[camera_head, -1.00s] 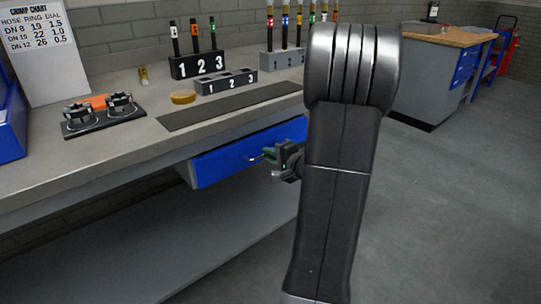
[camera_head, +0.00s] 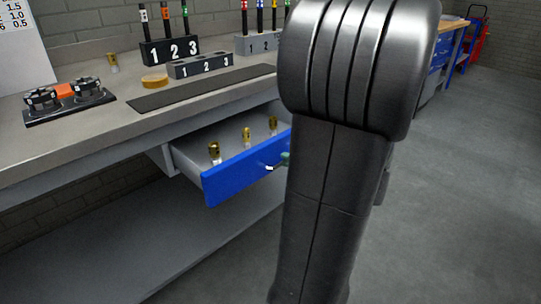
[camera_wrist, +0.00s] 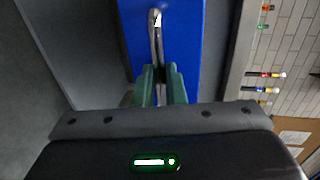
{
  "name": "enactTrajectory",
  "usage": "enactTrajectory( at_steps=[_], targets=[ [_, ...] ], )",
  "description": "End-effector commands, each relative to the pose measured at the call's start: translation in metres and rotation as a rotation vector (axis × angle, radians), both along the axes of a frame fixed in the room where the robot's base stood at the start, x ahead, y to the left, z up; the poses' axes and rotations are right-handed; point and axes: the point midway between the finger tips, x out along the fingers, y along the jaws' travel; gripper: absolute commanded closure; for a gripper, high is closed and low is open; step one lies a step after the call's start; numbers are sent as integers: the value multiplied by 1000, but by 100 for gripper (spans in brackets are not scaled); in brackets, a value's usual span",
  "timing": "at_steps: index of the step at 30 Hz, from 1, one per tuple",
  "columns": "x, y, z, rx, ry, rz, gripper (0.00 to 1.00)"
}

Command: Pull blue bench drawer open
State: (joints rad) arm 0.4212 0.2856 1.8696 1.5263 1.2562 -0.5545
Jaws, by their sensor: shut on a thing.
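The blue bench drawer (camera_head: 240,176) is pulled out from under the bench top, and brass fittings (camera_head: 246,134) stand upright inside it. Its silver bar handle (camera_head: 270,167) shows partly at the front, and it also shows in the wrist view (camera_wrist: 156,32) against the blue drawer front (camera_wrist: 185,30). My gripper (camera_wrist: 158,72) has its green fingers shut around the handle. In the head view my gripper (camera_head: 284,160) is mostly hidden behind my own arm, with only a green fingertip showing at the handle.
The bench top (camera_head: 60,140) holds a dark mat (camera_head: 200,88), numbered blocks (camera_head: 205,65) and a black fixture (camera_head: 68,100). A lower shelf (camera_head: 140,235) lies beneath the drawer. The grey floor (camera_head: 440,200) on the right is clear.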

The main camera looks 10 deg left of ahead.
Motion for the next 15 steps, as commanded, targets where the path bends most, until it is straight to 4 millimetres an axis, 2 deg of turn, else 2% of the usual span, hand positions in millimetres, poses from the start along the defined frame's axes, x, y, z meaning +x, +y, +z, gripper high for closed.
enactTrajectory(
  at_steps=[1, 6, 15],
  targets=[
    [-8, -12, -3, -1, 2, -7, 100],
    [-32, -42, -2, -1, 2, -5, 100],
    [-58, -74, -1, 0, 3, -2, 100]
  ],
)
